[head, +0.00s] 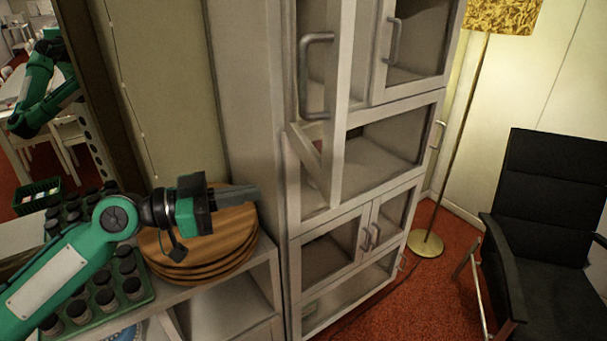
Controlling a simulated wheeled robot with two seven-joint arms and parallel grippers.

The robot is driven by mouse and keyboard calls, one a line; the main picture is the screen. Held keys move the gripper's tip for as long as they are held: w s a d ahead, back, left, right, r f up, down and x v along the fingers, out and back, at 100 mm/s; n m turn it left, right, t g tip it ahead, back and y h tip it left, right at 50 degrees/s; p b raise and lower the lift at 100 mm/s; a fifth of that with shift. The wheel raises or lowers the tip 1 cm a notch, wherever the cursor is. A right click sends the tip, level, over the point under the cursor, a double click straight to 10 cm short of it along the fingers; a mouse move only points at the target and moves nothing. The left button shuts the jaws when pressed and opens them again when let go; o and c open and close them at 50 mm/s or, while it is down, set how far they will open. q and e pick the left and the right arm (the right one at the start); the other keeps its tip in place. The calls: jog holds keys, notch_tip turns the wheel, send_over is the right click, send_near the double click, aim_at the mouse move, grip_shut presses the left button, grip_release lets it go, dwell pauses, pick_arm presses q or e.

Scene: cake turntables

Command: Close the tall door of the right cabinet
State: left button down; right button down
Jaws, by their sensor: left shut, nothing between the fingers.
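The tall white cabinet (262,100) stands in the middle of the head view. A framed door with a glass pane (340,100) stands swung out from its upper left part, and the top of this door is cut off. Its bar handle (316,75) faces left. The glazed door beside it, with its own handle (392,40), looks shut. My left gripper (250,193) is shut and empty. My right gripper does not show.
Stacked round wooden boards (200,245) and a green tray of dark jars (148,290) sit on a low white shelf (235,300) below my left arm. A black chair (550,220) and a floor lamp (428,243) stand to the right.

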pick_arm(q)
jog(key=p, duration=0.5)
send_near(321, 180)
jog(key=x, duration=0.5)
jog(key=shift+r, duration=0.25)
jog(key=shift+f+p+x, duration=0.2)
jog(key=shift+p+x, duration=0.4)
jog(key=shift+x, duration=0.3)
